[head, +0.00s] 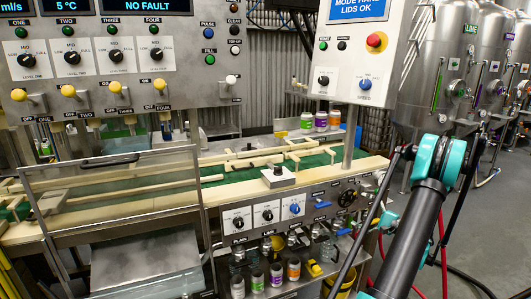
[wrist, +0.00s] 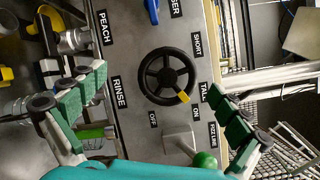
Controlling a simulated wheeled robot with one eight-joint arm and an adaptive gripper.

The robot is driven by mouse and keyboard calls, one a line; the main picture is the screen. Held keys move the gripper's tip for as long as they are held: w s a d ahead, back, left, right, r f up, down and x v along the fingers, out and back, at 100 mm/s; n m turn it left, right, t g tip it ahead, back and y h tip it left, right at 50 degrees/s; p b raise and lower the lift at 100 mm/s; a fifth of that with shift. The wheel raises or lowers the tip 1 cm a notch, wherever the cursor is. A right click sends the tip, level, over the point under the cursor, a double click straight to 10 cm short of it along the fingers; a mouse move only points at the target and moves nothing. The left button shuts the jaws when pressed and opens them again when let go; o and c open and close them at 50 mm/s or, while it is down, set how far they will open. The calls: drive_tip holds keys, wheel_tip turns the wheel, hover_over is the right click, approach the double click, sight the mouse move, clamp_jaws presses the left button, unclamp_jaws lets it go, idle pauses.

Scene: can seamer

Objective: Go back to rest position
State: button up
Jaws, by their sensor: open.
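My gripper (wrist: 157,82) is open and empty in the wrist view. Its green-padded fingers stand to either side of a black handwheel (wrist: 166,76) with a yellow pointer on the grey control panel (wrist: 135,125). I cannot tell how far the fingers are from the panel. A lever with a green knob (wrist: 205,160) is below the wheel, partly hidden by my teal gripper body. In the head view my arm (head: 425,215) rises on the right, folded near a teal joint. The same handwheel (head: 347,198) shows left of the arm.
The seamer's conveyor (head: 230,178) runs across the middle. A control box (head: 350,60) with a red button stands above it. Cans (head: 321,119) stand behind the belt, and more (head: 276,274) on the lower shelf. Steel tanks (head: 445,60) stand at the back right.

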drive_tip(key=a+n+g, duration=0.1)
drive_tip(key=a, duration=0.3)
drive_tip(key=s+a+r+n+g+h, duration=0.1)
drive_tip(key=a, duration=0.3)
drive_tip(key=a+r+n+g+h, duration=0.1)
drive_tip(key=a+g, duration=0.1)
drive_tip(key=a, duration=0.2)
drive_tip(key=shift+s+a+r, duration=0.1)
drive_tip(key=shift+s+a, duration=0.1)
drive_tip(key=shift+a, duration=0.15)
drive_tip(key=s+a+n+g+h, duration=0.3)
drive_tip(key=s+a, duration=0.4)
drive_tip(key=a, duration=0.2)
drive_tip(key=s+a+f+n+g+h, duration=0.1)
drive_tip(key=s+n+h, duration=0.2)
drive_tip(key=s, duration=0.8)
drive_tip(key=s+a+f+n+g+h, duration=0.1)
drive_tip(key=s+n+h, duration=0.3)
drive_tip(key=s, duration=0.7)
drive_tip(key=shift+s+f+n+h, duration=0.15)
drive_tip(key=shift+f+n+h, duration=0.15)
drive_tip(key=shift+f+n, duration=0.35)
